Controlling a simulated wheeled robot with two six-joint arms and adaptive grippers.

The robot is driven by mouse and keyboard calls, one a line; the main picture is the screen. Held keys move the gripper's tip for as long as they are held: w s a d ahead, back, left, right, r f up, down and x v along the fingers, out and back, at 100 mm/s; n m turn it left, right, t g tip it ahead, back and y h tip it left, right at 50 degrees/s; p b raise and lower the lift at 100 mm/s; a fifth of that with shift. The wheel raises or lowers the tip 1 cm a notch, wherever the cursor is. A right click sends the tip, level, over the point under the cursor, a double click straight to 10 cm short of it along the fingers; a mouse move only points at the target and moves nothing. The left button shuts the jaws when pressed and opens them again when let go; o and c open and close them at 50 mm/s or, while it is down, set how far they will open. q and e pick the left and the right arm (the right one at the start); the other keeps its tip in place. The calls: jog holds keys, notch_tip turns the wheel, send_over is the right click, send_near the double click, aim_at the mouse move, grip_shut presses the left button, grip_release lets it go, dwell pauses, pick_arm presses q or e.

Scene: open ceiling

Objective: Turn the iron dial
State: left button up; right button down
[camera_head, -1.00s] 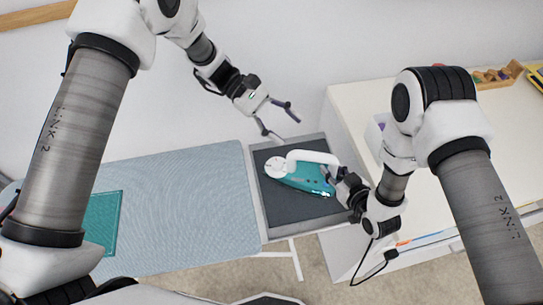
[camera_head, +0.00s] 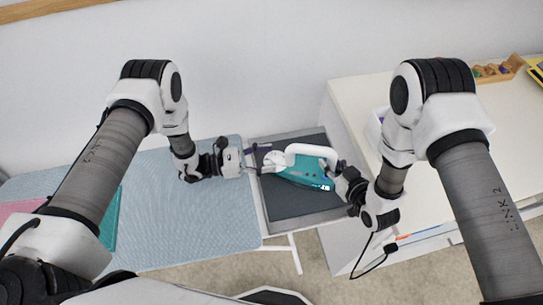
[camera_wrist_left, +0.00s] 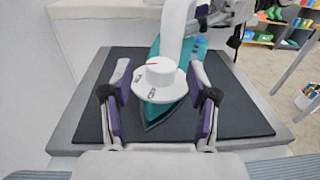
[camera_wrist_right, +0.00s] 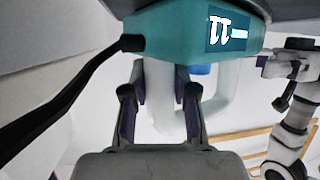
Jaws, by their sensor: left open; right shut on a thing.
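The teal and white iron (camera_head: 305,172) lies on the dark rest pad (camera_head: 290,203) at the end of the ironing board. Its white round dial (camera_wrist_left: 160,79), with a red mark and small symbols, faces my left gripper. My left gripper (camera_wrist_left: 160,103) is open, with its purple-padded fingers on either side of the dial; I cannot tell if they touch it. My right gripper (camera_wrist_right: 158,85) is shut on the iron at its rear end, by the white handle (camera_wrist_right: 165,100). In the head view the right gripper (camera_head: 338,178) is at the iron's right end.
The blue-grey ironing board (camera_head: 190,215) extends left, with a teal cloth (camera_head: 109,217) and a pink one (camera_head: 20,210) on it. A white cabinet (camera_head: 440,120) stands on the right. The black cord (camera_wrist_right: 70,85) runs from the iron's rear.

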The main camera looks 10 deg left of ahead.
pick_arm(q)
jog(key=shift+x, duration=0.8)
grip_shut()
jog(key=shift+w+m+g, duration=0.1)
jog(key=shift+m+g, duration=0.2)
jog(key=m+g, duration=0.2)
jog(key=g, duration=0.1)
jog(key=m+g+h, duration=0.1)
jog(key=m+g, duration=0.1)
jog(key=g, duration=0.1)
jog(key=shift+w+g, duration=0.25)
jog(key=shift+g, duration=0.05)
jog(key=shift+w+d+m+g+y, duration=0.1)
jog(key=shift+m+g+y, duration=0.3)
jog(key=shift+m+g, duration=1.05)
jog(key=shift+w+m+g+y, duration=0.1)
jog(key=shift+m+g+y, duration=0.3)
jog(key=shift+m+g, duration=1)
jog(key=shift+n+g, duration=0.35)
jog(key=shift+g, duration=0.4)
grip_release()
